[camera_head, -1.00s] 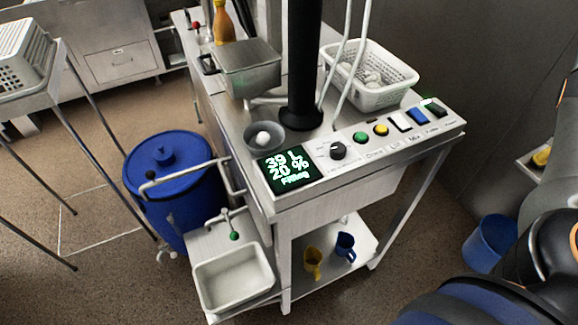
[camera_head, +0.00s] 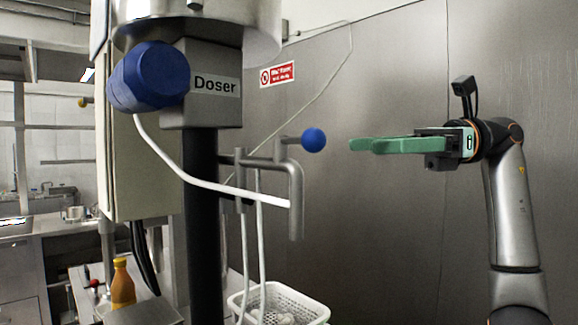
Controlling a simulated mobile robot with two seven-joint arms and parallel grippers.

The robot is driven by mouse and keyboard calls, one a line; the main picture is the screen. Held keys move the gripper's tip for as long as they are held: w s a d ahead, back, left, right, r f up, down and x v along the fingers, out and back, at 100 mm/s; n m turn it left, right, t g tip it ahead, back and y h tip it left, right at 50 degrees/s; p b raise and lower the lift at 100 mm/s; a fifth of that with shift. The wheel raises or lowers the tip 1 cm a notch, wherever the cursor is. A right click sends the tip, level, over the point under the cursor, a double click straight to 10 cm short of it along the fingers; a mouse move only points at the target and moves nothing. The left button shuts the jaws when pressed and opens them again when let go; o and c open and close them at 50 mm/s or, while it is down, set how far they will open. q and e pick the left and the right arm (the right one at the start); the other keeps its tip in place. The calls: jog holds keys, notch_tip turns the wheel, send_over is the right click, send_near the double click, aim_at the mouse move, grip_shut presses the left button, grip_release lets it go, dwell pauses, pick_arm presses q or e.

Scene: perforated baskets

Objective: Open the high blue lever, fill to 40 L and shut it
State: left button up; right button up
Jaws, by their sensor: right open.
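The high blue lever shows as a blue ball knob (camera_head: 313,140) on a short grey arm at the top of a grey bent pipe (camera_head: 296,195). My right gripper (camera_head: 350,145) has green fingers and points left at the knob. It is open, empty and a little to the right of the knob, apart from it in the picture. The grey box marked "Doser" (camera_head: 214,85) sits on a black column (camera_head: 203,230) to the left. The display with the litre reading is out of view now. My left gripper is not in view.
A large blue cylinder (camera_head: 150,77) sticks out left of the Doser box. White hoses (camera_head: 200,180) hang around the column. A white perforated basket (camera_head: 275,300) stands below the pipe. An orange bottle (camera_head: 122,285) is at lower left. The wall right of the knob is bare.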

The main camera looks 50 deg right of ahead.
aim_at(308, 140)
jog(key=w+a+n+t+h, duration=0.1)
jog(key=w+a+n, duration=0.1)
jog(key=a, duration=0.1)
jog(key=w+a+n+t+h+p, duration=0.1)
jog(key=w+a+n+t, duration=0.1)
jog(key=a, duration=0.1)
jog(key=w+a+r+n+t+h+p, duration=0.1)
jog(key=w+a+n, duration=0.1)
jog(key=a, duration=0.1)
jog(key=shift+w+a+n+t+h, duration=0.2)
jog(key=shift+a+n+t+h, duration=0.1)
jog(key=shift+n, duration=0.1)
jog(key=shift+w+a+f, duration=0.2)
jog(key=shift+w, duration=0.15)
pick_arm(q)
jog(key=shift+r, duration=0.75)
pick_arm(e)
grip_shut()
dwell(0.5)
